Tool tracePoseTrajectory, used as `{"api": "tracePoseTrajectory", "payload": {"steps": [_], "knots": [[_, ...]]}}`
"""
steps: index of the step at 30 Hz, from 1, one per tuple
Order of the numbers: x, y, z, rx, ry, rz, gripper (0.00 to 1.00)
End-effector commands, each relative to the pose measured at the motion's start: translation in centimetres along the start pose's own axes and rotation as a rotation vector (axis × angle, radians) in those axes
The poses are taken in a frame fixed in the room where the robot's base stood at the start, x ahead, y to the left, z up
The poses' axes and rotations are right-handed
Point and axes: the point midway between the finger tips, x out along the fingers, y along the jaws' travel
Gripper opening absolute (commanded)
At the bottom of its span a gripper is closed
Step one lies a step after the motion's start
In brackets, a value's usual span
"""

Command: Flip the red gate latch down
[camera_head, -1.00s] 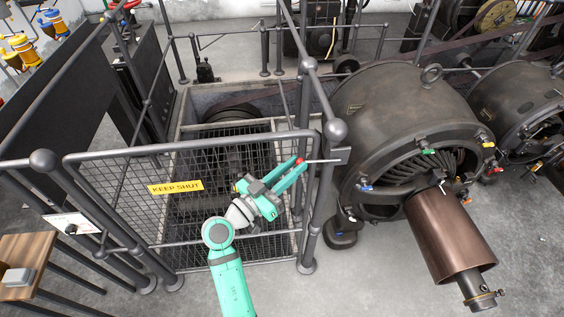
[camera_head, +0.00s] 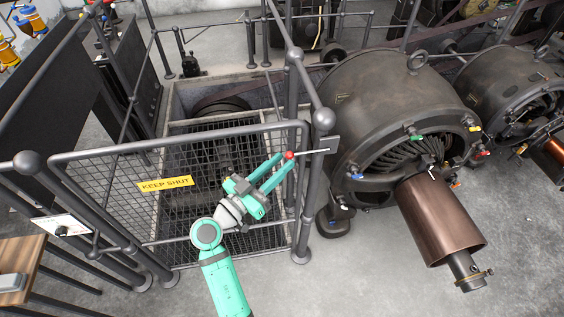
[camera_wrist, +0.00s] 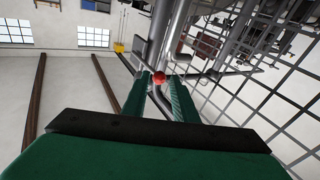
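The red gate latch shows as a red ball knob (camera_head: 289,155) on a thin metal rod that runs almost level to a small plate (camera_head: 330,146) on the gate's right post. My gripper (camera_head: 287,158) reaches up to the knob from the lower left. Its two green fingers stand about one knob's width apart, with the knob between their tips, and look shut on it. In the wrist view the knob (camera_wrist: 159,78) shows in the narrow gap at the fingertips; the rod is largely hidden there.
The mesh gate (camera_head: 115,190) carries a yellow "KEEP SHUT" sign (camera_head: 166,184). A large dynamo (camera_head: 390,100) with a copper-brown cylinder (camera_head: 440,218) stands right of the post. A wooden table (camera_head: 22,262) is at lower left. Grey floor (camera_head: 350,280) in front is clear.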

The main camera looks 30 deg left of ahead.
Motion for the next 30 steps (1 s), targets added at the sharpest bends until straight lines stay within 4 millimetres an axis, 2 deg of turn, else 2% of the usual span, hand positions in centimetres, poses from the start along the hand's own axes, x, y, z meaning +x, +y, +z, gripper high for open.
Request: {"api": "tracePoseTrajectory", "payload": {"steps": [9,15,20,30], "knots": [[-6.0,0.0,0.1,-0.001,-0.002,-0.004,0.26],[-8.6,0.0,0.1,-0.001,-0.002,-0.003,0.26],[-9.4,0.0,0.1,-0.001,-0.003,-0.002,0.26],[-9.5,0.0,0.1,-0.001,-0.002,-0.001,0.26]]}}
